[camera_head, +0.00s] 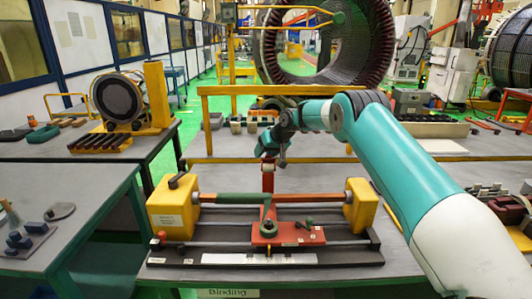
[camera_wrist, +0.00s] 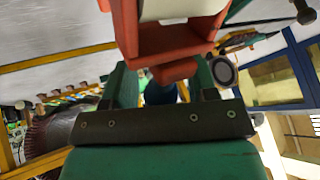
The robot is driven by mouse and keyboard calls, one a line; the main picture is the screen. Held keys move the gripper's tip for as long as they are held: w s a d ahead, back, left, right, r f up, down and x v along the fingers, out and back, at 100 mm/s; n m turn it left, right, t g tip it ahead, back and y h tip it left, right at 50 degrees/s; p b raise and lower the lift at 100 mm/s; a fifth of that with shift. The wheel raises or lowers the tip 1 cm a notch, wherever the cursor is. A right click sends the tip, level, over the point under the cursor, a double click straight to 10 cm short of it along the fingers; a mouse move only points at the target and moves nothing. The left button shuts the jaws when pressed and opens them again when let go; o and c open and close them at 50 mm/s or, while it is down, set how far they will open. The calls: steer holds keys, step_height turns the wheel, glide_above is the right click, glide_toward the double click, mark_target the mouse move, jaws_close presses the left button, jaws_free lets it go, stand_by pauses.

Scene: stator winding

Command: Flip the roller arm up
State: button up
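The winding fixture (camera_head: 265,258) stands on the near table, with a yellow block at each end and rods between them. A red carriage (camera_head: 287,232) sits on its rods. My gripper (camera_head: 268,160) is just above the top of this piece. In the wrist view an orange-red part (camera_wrist: 168,40) lies at and beyond my green fingers. The fingers (camera_wrist: 162,82) stand apart with a gap between them. Contact with the red part is unclear.
A yellow stand with a round drum (camera_head: 118,97) is on the left table. A large stator ring (camera_head: 330,40) stands at the back. Small blocks (camera_head: 36,227) lie on the near left table.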

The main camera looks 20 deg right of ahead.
steer(key=b+v, duration=0.5)
steer(key=v, duration=1.2)
steer(key=shift+r+b, duration=0.15)
steer(key=shift+b, duration=0.25)
steer(key=shift+d, duration=0.1)
steer(key=s+a+n+g+y, duration=0.2)
steer(key=s+a+n+g, duration=0.2)
steer(key=s+a, duration=1.6)
steer(key=s+a+f+n+g, duration=0.1)
steer(key=s+a+f, duration=0.1)
steer(key=s, duration=1)
steer(key=s+a+f+n+g, duration=0.2)
steer(key=s+f, duration=0.2)
steer(key=s, duration=0.8)
steer(key=shift+s+a+h+b, duration=0.2)
steer(key=shift+s+h+b, duration=0.05)
steer(key=shift+h+b, duration=0.15)
